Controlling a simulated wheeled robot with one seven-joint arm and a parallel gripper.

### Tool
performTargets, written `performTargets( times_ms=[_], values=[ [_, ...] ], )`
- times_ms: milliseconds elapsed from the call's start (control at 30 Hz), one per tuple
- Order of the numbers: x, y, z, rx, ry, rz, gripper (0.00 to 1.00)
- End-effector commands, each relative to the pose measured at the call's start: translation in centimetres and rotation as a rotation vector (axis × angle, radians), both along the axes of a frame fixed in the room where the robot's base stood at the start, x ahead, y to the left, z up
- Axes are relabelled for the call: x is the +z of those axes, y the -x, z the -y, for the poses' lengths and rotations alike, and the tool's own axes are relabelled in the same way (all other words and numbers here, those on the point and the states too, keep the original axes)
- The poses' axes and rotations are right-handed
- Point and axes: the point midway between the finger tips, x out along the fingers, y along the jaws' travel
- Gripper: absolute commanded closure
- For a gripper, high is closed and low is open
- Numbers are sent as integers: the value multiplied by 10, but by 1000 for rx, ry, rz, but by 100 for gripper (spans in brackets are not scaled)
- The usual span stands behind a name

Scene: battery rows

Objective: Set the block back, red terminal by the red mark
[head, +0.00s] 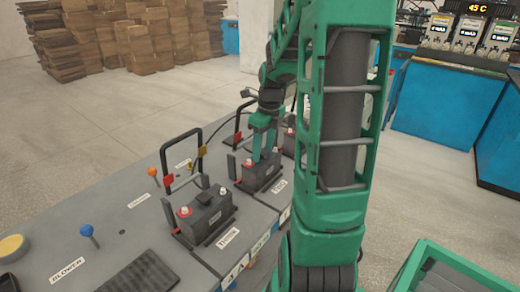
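My gripper (263,150), with green fingers, points down over the middle dark block (261,177). Its fingertips are at the block's top, but whether they are closed on it is too small to tell. This block sits upright in its place on the grey bench; a red spot shows at its left end, and the gripper hides part of its top. A nearer dark block (205,216) stands behind the "TIMER" label, with a red terminal at its left and a pale one at its right. A third block (289,143) is mostly hidden behind my arm.
A green crate (440,255) is at lower right. Cardboard stacks and blue cabinets stand behind.

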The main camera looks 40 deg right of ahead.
Motion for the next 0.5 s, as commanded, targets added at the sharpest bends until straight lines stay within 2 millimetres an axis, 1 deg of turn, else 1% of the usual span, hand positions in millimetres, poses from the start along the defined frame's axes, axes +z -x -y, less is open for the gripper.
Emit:
performTargets(
  times_ms=[333, 433, 500],
  values=[
    [3, 0, 0, 1, 1, 0, 53],
    [12, 0, 0, 1, 2, 2, 53],
    [23, 1, 1, 2, 3, 3, 53]
  ],
)
